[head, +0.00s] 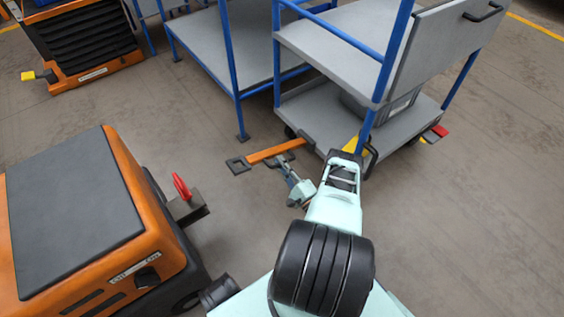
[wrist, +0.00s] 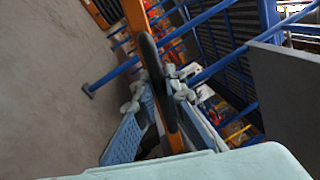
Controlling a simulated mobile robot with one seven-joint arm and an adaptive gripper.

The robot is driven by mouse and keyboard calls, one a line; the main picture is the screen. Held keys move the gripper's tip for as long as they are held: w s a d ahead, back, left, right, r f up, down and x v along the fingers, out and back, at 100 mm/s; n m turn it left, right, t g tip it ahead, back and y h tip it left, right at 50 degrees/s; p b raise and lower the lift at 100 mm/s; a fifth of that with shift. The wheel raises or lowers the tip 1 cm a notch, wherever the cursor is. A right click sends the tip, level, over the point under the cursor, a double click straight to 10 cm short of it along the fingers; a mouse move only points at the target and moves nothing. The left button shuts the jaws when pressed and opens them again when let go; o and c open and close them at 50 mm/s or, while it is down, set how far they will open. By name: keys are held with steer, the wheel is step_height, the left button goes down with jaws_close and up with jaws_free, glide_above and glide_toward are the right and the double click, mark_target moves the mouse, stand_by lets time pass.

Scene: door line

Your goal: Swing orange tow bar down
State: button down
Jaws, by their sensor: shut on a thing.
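The orange tow bar (head: 272,152) sticks out to the left from the front of the grey cart with blue posts (head: 345,55). It looks close to level, low over the floor; its exact height is hard to tell. A dark square eye (head: 238,165) is at its free end. My gripper (head: 286,168) reaches it from below in the head view, near the cart end. In the wrist view the orange bar (wrist: 134,14) runs down between my gripper's fingers (wrist: 158,98), which are shut on it. A black rounded part (wrist: 152,70) covers some of the bar there.
An orange tug (head: 75,215) with a red lever (head: 180,187) stands at left. A yellow pedal (head: 355,145) and a red pedal (head: 439,131) sit at the cart's base. A second blue-framed cart (head: 215,45) is behind. Open floor lies between tug and carts.

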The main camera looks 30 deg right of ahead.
steer(key=shift+d+r, duration=0.1)
stand_by(0.4)
steer(key=c, duration=2)
jaws_free()
steer(key=shift+r, duration=4.95)
